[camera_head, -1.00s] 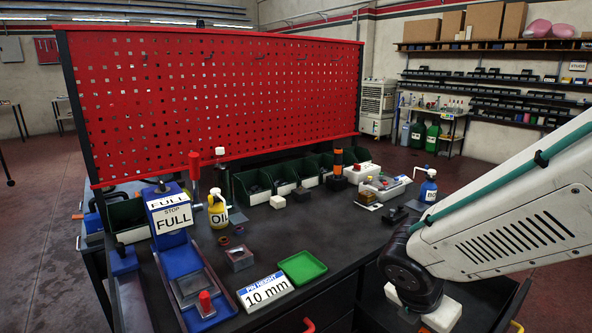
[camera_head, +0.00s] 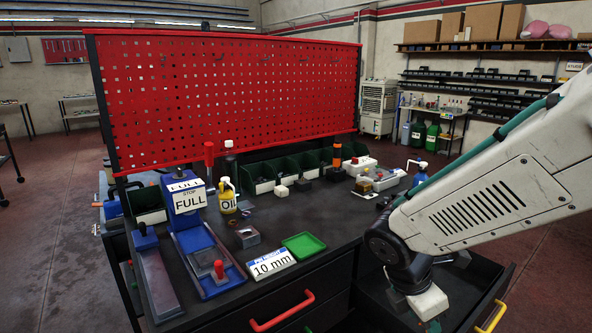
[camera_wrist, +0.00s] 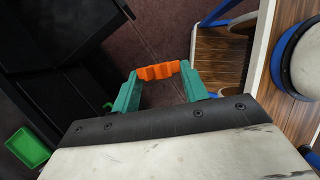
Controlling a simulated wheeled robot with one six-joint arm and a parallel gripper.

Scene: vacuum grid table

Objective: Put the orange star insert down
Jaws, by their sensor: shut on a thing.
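My gripper (camera_wrist: 158,73) has teal fingers and is shut on the orange star insert (camera_wrist: 157,71) in the wrist view. The insert spans between the two fingertips, held in the air with dark reddish floor behind it. Its star shape cannot be made out from this side. In the head view my arm comes in from the right and my wrist hangs low near the workbench's front right. The insert does not show there, and the fingers are mostly cut off by the bottom edge.
The dark workbench (camera_head: 340,225) carries a green tray (camera_head: 304,245), a "10 mm" sign (camera_head: 272,263), a blue fixture marked FULL (camera_head: 187,200) and a yellow oil can (camera_head: 227,198). The wrist view shows a wooden slatted surface (camera_wrist: 218,58) at right, with a blue-rimmed round thing (camera_wrist: 303,58) beside it.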

